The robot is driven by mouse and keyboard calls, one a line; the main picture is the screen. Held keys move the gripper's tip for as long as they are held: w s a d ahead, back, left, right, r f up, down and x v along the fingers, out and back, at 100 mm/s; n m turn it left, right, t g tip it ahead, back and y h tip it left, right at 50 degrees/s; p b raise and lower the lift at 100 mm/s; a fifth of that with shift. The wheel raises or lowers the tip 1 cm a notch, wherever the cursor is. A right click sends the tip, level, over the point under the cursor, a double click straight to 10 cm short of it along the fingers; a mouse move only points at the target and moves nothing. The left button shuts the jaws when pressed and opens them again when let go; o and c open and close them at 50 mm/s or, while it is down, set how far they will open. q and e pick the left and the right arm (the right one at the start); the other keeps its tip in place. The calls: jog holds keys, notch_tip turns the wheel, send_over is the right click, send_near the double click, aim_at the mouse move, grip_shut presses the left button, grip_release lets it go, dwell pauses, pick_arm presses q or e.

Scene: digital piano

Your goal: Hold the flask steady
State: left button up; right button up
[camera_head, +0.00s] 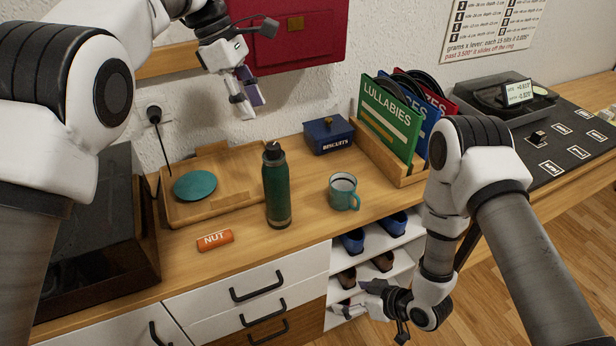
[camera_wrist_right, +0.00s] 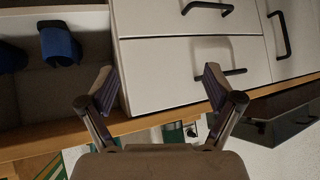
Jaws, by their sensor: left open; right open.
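The green flask (camera_head: 277,186) with a black cap stands upright on the wooden counter, left of a teal mug. My left gripper (camera_head: 242,98) is above and behind the flask, up and left of its cap in the head view, open and empty. My right gripper (camera_head: 366,298) is low in front of the shoe shelves, well below the counter top, apart from the flask. In the right wrist view its two fingers (camera_wrist_right: 158,88) are spread with nothing between them.
A teal mug (camera_head: 343,192), an orange NUT bar (camera_head: 214,240) and a wooden tray (camera_head: 240,205) with a teal disc (camera_head: 194,186) surround the flask. A blue biscuit tin (camera_head: 328,134) and a record rack (camera_head: 402,177) stand behind. White drawers (camera_head: 262,286) are below.

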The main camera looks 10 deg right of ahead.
jog(key=w+a+r+n+t+y, duration=0.1)
jog(key=w+a+r+n+y, duration=0.2)
jog(key=w+a+r, duration=0.1)
jog(key=n+g+y, duration=0.4)
jog(key=n+y, duration=0.2)
jog(key=y, duration=0.2)
send_near(277, 185)
jog(key=w+a+f, duration=0.3)
jog(key=w, duration=0.1)
jog(key=a, duration=0.4)
jog(key=w+a, duration=0.1)
jog(key=a, duration=0.2)
jog(key=shift+r, duration=0.2)
jog(key=shift+d, duration=0.1)
grip_shut()
